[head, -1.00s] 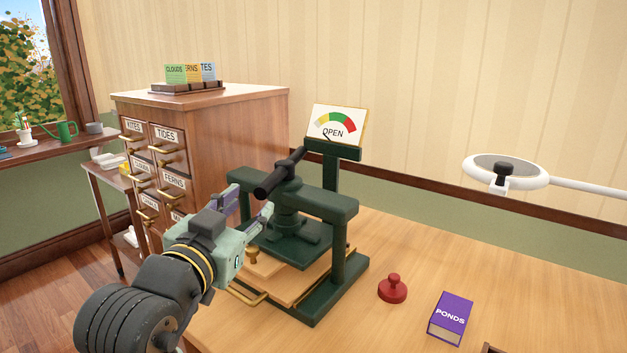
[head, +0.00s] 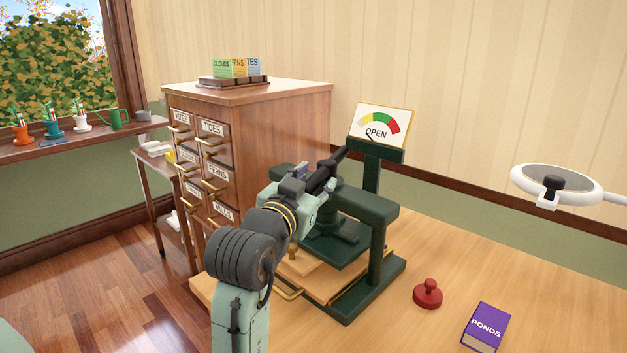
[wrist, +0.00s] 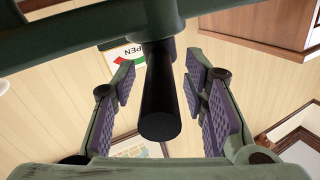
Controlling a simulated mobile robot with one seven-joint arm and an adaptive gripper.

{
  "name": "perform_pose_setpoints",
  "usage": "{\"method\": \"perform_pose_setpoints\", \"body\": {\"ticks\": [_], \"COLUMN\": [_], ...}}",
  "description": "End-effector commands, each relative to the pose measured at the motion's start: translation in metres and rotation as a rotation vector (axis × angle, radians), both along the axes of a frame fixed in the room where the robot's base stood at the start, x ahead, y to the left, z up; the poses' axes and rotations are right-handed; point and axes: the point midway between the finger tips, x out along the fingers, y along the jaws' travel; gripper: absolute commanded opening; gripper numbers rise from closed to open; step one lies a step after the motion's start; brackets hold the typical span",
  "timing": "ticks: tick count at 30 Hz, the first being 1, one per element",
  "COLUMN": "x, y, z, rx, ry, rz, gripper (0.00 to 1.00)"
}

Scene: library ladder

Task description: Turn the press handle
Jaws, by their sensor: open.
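The dark green press (head: 375,212) stands on the wooden table. Its black handle bar (head: 337,160) lies across the top, slanting up to the right. The dial sign (head: 380,125) behind it reads OPEN, with its needle at the lower left. My gripper (head: 316,180) is at the near end of the handle. In the wrist view the handle's round end (wrist: 160,122) lies between my two open fingers (wrist: 158,80), with gaps visible on both sides. My arm and gripper hide part of the press's left side in the head view.
A red knobbed stamp (head: 428,294) and a purple PONDS book (head: 487,326) lie right of the press. A drawer cabinet (head: 285,125) stands behind left.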

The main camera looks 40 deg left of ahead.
Motion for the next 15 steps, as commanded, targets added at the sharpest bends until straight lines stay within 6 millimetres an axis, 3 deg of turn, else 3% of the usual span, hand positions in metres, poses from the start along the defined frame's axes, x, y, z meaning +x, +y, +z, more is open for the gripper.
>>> {"method": "perform_pose_setpoints", "body": {"ticks": [5, 15], "x": [0.0001, -0.0001], "y": [-0.0002, -0.0003], "z": [-0.0001, -0.0001], "rx": [0.000, 0.000], "ry": [0.000, 0.000], "rz": [0.000, -0.001], "gripper": [0.40, 0.18]}}
